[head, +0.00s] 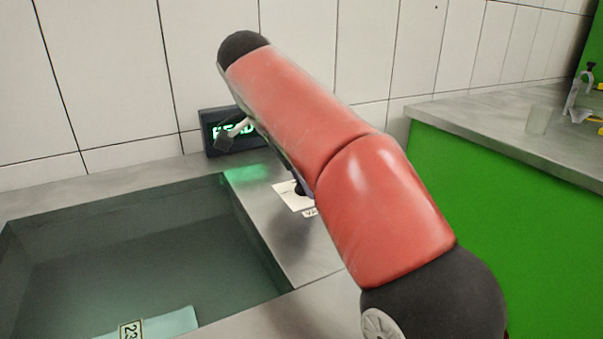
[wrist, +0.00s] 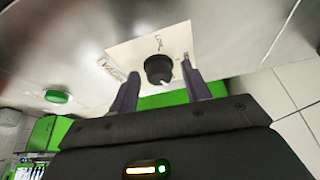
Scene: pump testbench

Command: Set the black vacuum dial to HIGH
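The black vacuum dial (wrist: 158,69) sits on a white label plate (wrist: 150,49) in the wrist view. Its white pointer mark faces the lower right of the picture. Lettering stands left, above and right of it, partly too blurred or hidden to read. My gripper (wrist: 161,74) is open, with one dark finger on either side of the dial and visible gaps to both. I cannot tell how near the fingertips are in depth. In the head view my red arm hides most of the dial, and part of the label plate (head: 291,197) shows.
A sunken basin of liquid (head: 120,240) lies left of the dial, with a pale object labelled 23 (head: 150,325) in it. A black display with green digits (head: 233,131) stands by the tiled wall. A green round button (wrist: 57,97) shows in the wrist view. A grey-topped green counter (head: 500,190) is at right.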

